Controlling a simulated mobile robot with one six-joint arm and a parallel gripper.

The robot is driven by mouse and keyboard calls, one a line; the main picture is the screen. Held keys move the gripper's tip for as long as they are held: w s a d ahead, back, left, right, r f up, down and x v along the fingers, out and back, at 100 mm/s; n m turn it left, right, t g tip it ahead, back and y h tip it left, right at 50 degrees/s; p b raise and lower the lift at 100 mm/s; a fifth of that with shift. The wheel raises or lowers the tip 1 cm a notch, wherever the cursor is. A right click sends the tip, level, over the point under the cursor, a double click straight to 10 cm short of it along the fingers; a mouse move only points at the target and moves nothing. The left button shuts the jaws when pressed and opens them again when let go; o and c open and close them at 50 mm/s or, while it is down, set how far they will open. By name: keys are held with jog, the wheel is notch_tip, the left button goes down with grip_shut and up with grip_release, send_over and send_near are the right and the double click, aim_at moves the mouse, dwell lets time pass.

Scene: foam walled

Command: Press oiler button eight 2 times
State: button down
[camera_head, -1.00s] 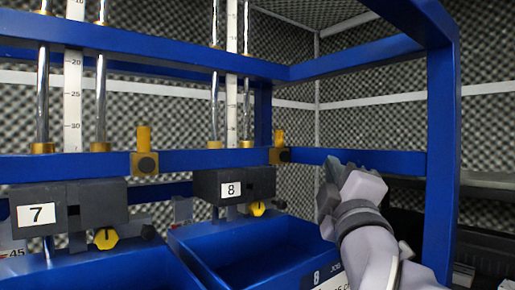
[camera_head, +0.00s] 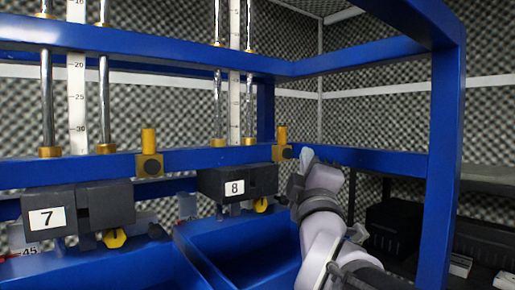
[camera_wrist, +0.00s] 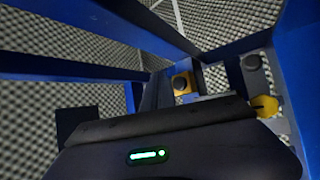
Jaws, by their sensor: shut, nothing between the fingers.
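Oiler button eight is the dark round button on a small brass block (camera_head: 282,153), on the blue rail just right of the unit labelled 8 (camera_head: 235,187). My gripper (camera_head: 304,158) is shut and empty, close to the right of that block. I cannot tell whether the two touch. In the wrist view a yellow block with a dark round button (camera_wrist: 181,84) shows beyond my gripper's dark body, near the picture's middle. My fingertips are hard to make out there.
The unit labelled 7 (camera_head: 46,218) and its brass block (camera_head: 149,165) are to the left. A blue bin (camera_head: 200,262) lies below unit 8. A blue upright post (camera_head: 446,150) stands to the right. Yellow knobs (camera_head: 114,238) hang under the units.

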jog(key=shift+w+a+f, duration=0.1)
jog(key=shift+w+a, duration=0.45)
jog(key=shift+w, duration=0.15)
jog(key=shift+w, duration=0.15)
dwell(1.5)
jog(key=shift+w+a, duration=0.2)
jog(key=shift+w, duration=0.05)
jog(key=shift+w+a, duration=0.25)
jog(key=shift+w, duration=0.1)
dwell(0.7)
jog(key=shift+s+d+b, duration=0.1)
jog(key=shift+b, duration=0.2)
jog(key=shift+s+d+b, duration=0.4)
jog(key=shift+s, duration=0.25)
